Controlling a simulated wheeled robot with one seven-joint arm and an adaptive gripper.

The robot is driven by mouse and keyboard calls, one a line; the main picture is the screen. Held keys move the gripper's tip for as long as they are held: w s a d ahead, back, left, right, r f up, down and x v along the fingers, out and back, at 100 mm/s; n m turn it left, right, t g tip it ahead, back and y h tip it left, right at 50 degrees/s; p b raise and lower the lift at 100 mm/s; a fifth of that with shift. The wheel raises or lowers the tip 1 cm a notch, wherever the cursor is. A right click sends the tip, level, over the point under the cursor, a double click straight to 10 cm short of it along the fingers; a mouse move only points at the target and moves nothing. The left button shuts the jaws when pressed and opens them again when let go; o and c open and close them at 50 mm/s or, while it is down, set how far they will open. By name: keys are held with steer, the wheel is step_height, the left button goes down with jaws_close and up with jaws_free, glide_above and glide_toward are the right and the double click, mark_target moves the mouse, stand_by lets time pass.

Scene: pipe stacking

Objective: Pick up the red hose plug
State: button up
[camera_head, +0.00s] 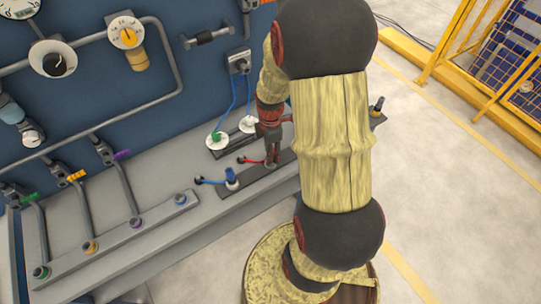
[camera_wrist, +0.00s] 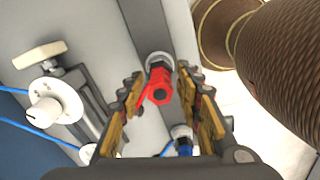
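The red hose plug (camera_wrist: 159,84) stands on a grey socket strip in the wrist view, between the two fingers of my gripper (camera_wrist: 160,80). The fingers are open, with a small gap on each side of the plug. In the head view, my gripper (camera_head: 271,153) points down at the dark strip on the bench. A short red hose (camera_head: 251,161) sticks out to its left there. The plug itself is mostly hidden by the gripper in that view.
A blue plug (camera_head: 231,174) stands close by on the same strip; it also shows in the wrist view (camera_wrist: 183,147). A pipe rack (camera_head: 110,245) lies left, and a yellow fence (camera_head: 490,60) stands right.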

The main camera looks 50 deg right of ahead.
jaws_close()
stand_by(0.6)
